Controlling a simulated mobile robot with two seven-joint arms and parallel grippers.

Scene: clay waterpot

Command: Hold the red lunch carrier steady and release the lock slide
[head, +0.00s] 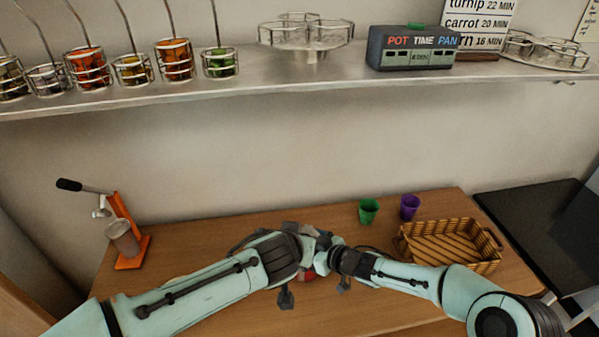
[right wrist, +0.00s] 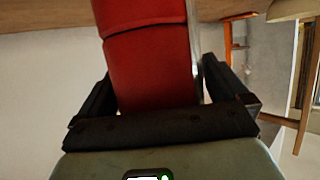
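The red lunch carrier (right wrist: 148,62) fills the upper middle of the right wrist view, with a pale metal strip along its right side. In the head view only a small red patch of it (head: 307,276) shows beneath my wrists. My right gripper (right wrist: 158,70) has its dark fingers on either side of the carrier, with a thin light gap seeming to show beside the right finger; I cannot tell if they press on it. My left gripper (head: 308,246) is at the carrier, its fingers mostly hidden by the wrists. The lock slide cannot be made out.
An orange lever press (head: 127,240) stands at the table's left. A green cup (head: 368,211), a purple cup (head: 409,207) and a wicker basket (head: 450,245) stand at the right. A metal shelf (head: 250,82) with jars and a timer (head: 413,48) runs above. The table's back middle is clear.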

